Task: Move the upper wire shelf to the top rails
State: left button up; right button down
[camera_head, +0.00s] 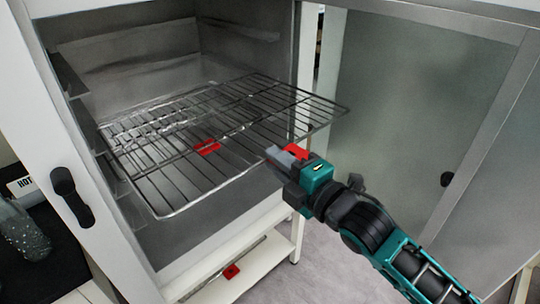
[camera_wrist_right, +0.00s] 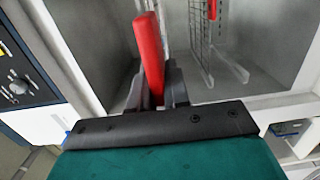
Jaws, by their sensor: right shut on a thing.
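The wire shelf (camera_head: 166,190) is a silver grid that juts out of the open chamber. Its front edge runs from the lower left to the far right corner. My right gripper (camera_head: 286,158) is at this front edge, shut on a red handle (camera_head: 298,152). The handle also shows upright between the fingers in the right wrist view (camera_wrist_right: 148,55); its join to the shelf is hidden. A second red piece (camera_head: 207,147) shows within the grid; I cannot tell which shelf bears it. Rails (camera_head: 68,75) line the chamber's left wall. My left gripper is out of view.
The chamber door (camera_head: 400,120) stands open on the right, near my right arm. A white lower ledge (camera_head: 270,258) with a red piece (camera_head: 231,271) is below the chamber. A glass vessel (camera_head: 22,232) stands on a dark surface at left. The chamber's upper part looks empty.

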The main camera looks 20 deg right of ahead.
jog(key=shift+r+v, duration=0.2)
jog(key=shift+v, duration=1.85)
jog(key=shift+d, duration=0.1)
jog(key=v, duration=1)
jog(key=shift+d, duration=0.25)
jog(key=shift+w, duration=0.25)
